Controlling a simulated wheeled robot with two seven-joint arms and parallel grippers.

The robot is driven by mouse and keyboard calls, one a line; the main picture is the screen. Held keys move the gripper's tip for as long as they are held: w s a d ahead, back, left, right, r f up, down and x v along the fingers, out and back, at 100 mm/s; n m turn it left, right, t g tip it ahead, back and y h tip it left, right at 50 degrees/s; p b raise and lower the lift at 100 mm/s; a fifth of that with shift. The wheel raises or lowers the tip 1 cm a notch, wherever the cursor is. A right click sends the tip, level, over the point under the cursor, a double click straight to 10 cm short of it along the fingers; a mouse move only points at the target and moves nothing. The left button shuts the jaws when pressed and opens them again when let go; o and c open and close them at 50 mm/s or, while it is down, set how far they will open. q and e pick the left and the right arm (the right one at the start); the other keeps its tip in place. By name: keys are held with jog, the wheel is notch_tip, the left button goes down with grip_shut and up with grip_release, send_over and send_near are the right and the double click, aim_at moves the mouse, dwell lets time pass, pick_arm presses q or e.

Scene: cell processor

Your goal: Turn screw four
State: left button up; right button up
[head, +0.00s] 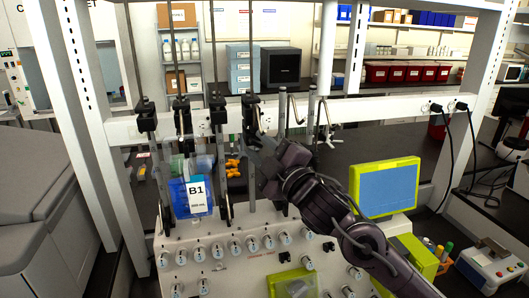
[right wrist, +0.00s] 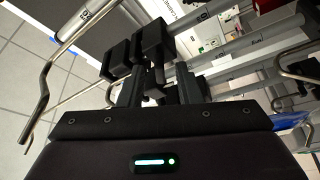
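Several black screw clamps sit on upright rods along the white crossbar in the head view. The fourth from the left (head: 251,116) is near the middle, just above my right gripper. My right gripper (head: 258,148) reaches up and left to just below this clamp; whether it touches is unclear. In the right wrist view, the dark fingers (right wrist: 160,88) stand close around dark parts, with black blocks (right wrist: 152,40) beyond them. Black on black hides whether anything is held. My left gripper is not in view.
A blue bag labelled B1 (head: 197,195) hangs left of my right arm. Below is a white panel with several knobs (head: 235,247). A green-framed screen (head: 386,187) stands right of my forearm. Thin bent metal hooks (head: 295,108) and rods are close right of the clamp. White frame posts (head: 75,120) flank the area.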

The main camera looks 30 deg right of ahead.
jog(key=p+v, duration=0.1)
jog(key=v, duration=0.6)
jog(key=shift+s+p, duration=0.4)
dwell(0.4)
